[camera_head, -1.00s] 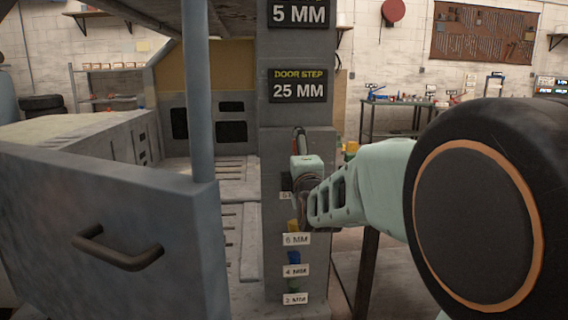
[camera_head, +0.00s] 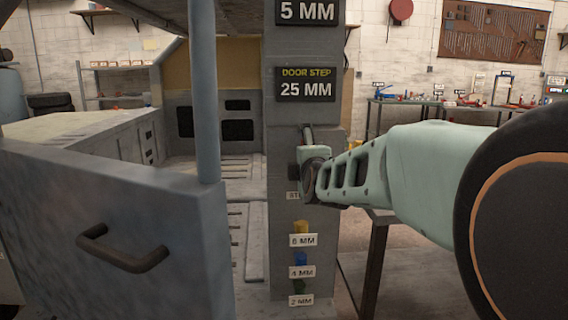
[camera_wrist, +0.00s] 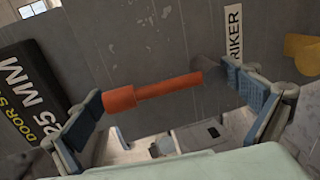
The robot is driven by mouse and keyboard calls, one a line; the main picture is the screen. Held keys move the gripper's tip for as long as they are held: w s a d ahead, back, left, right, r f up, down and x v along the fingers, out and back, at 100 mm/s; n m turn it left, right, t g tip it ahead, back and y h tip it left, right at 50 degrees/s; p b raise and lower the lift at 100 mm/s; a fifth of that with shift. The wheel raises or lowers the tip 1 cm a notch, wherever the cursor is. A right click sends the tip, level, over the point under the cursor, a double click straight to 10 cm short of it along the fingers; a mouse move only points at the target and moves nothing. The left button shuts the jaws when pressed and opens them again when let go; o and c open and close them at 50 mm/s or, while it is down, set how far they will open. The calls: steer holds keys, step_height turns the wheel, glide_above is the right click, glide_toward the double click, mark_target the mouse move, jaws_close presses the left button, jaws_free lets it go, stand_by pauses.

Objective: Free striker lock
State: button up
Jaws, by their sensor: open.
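The striker lock lever (camera_wrist: 165,87) is an orange-red bar with a thicker left end, against the grey pillar in the wrist view. Its right end meets a dark round part (camera_wrist: 212,72) beside the white STRIKER label (camera_wrist: 233,36). My gripper (camera_wrist: 176,103) is open, one padded finger near each end of the lever. I cannot tell whether either finger touches it. In the head view my gripper (camera_head: 309,152) is at the pillar (camera_head: 290,122), below the door step sign (camera_head: 306,86), and hides the lever. The STRIKER label is mostly hidden there.
Below on the pillar are yellow (camera_head: 301,227), blue (camera_head: 300,258) and green (camera_head: 299,287) pieces with 6, 4 and 2 MM labels. The grey door (camera_head: 60,215) with its dark handle (camera_head: 120,250) stands at left. A workbench (camera_head: 400,105) is behind.

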steer(key=r, duration=0.3)
steer(key=r+t, duration=0.1)
steer(key=r, duration=0.3)
steer(key=r+t, duration=0.1)
steer(key=r, duration=0.2)
steer(key=shift+w+r, duration=0.25)
steer(key=shift+w, duration=0.15)
steer(key=shift+g, duration=0.8)
steer(key=f, duration=0.6)
steer(key=s+f, duration=0.1)
steer(key=f, duration=0.1)
steer(key=shift+s+a+f, duration=0.1)
steer(key=shift+f, duration=0.3)
steer(key=s+p, duration=0.3)
steer(key=s, duration=1)
steer(key=shift+f, duration=0.25)
